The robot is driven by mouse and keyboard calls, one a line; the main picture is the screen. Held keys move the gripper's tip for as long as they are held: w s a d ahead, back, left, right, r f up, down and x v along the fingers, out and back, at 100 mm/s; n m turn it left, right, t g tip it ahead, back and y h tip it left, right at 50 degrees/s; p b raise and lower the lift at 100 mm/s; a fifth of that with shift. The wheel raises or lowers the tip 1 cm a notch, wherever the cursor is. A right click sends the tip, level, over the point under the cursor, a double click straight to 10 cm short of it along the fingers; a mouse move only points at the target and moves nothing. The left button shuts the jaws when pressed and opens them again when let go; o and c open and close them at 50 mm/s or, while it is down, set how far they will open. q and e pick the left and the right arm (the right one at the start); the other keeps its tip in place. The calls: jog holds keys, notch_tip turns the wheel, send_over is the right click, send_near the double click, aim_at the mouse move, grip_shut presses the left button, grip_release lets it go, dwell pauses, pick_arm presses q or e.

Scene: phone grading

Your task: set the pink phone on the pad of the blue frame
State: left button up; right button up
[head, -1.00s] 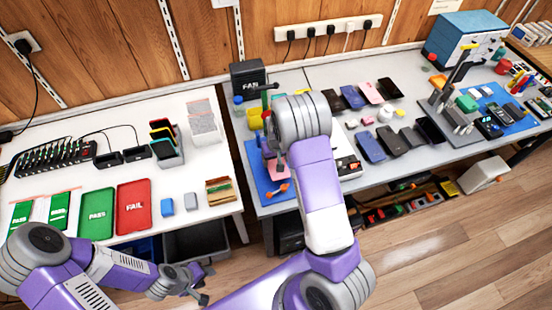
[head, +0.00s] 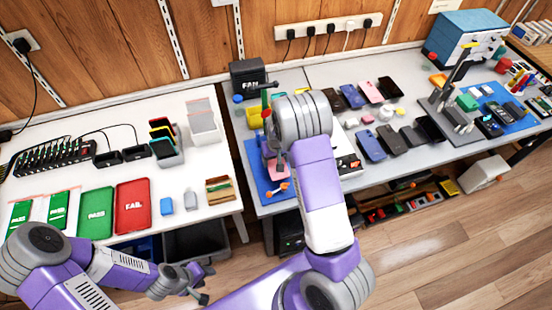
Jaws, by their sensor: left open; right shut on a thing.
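My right gripper (head: 275,153) is over the blue mat at the left end of the grey bench, mostly hidden behind my own wrist. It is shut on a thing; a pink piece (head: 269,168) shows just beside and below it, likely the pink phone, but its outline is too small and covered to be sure. A blue frame (head: 254,168) or mat lies beneath; its pad cannot be made out. Another pink phone (head: 369,91) lies among dark phones further right. My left gripper (head: 207,283) is open and empty, low in front of the white table.
An orange-ended tool (head: 278,189) lies at the mat's front. A dark box (head: 248,78) and a green-topped post (head: 267,92) stand behind. Green and red trays (head: 133,207) lie on the white table. A gap separates the two tables.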

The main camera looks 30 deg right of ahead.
jog(key=shift+f, duration=0.1)
dwell(0.5)
jog(key=o, duration=1.2)
jog(key=shift+o, duration=0.2)
jog(key=shift+r+p, duration=0.55)
jog(key=shift+r, duration=0.2)
notch_tip(320, 180, up, 7)
jog(key=p, duration=0.5)
jog(key=shift+f, duration=0.15)
jog(key=shift+s, duration=0.1)
dwell(0.4)
